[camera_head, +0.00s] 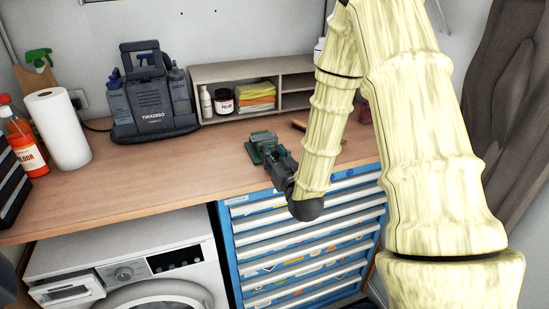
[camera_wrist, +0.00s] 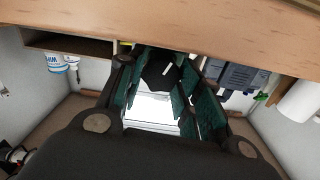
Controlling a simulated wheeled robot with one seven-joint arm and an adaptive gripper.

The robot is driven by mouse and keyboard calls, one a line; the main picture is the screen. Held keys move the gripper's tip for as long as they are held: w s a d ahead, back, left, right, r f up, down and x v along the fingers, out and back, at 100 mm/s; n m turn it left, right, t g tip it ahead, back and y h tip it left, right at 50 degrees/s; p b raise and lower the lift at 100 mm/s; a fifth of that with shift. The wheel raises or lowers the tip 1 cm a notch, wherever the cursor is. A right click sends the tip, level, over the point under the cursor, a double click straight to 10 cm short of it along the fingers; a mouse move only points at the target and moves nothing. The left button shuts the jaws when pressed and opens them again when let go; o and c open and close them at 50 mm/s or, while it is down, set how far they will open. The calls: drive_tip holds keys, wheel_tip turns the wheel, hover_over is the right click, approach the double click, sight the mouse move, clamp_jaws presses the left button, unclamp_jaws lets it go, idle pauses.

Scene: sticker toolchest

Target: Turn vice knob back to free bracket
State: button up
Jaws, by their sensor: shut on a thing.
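The small green vice (camera_head: 256,152) stands on the worktop near its front edge, in the middle of the head view. A grey-green piece (camera_head: 263,137) shows on top of it; I cannot tell whether this is the bracket. My gripper (camera_head: 279,166) reaches it from the front right, low at the worktop edge. In the wrist view, which is upside down, my gripper's two fingers (camera_wrist: 160,78) close from both sides on a dark knob (camera_wrist: 160,68). The fingers hide much of the vice. I cannot make out the knob's turn or the jaw gap.
The wooden worktop (camera_head: 150,185) is clear left of the vice. A blue drawer chest (camera_head: 229,225) and a washing machine (camera_head: 125,260) stand below. A shelf (camera_head: 235,69) with a jar and cloths stands behind. A brown-handled tool (camera_head: 299,125) lies at the right.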

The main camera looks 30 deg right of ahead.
drive_tip(key=n+b, duration=0.3)
drive_tip(key=n, duration=0.2)
drive_tip(key=shift+a+f+n+b, duration=0.15)
drive_tip(key=shift+n+b, duration=0.15)
drive_tip(key=shift+b, duration=0.1)
drive_tip(key=n+b, duration=0.2)
drive_tip(key=n, duration=0.2)
drive_tip(key=shift+n+b, duration=0.3)
drive_tip(key=shift+b, duration=0.05)
drive_tip(key=o, duration=1)
drive_tip(key=shift+o, duration=0.2)
drive_tip(key=shift+a, duration=0.1)
drive_tip(key=shift+p, duration=0.3)
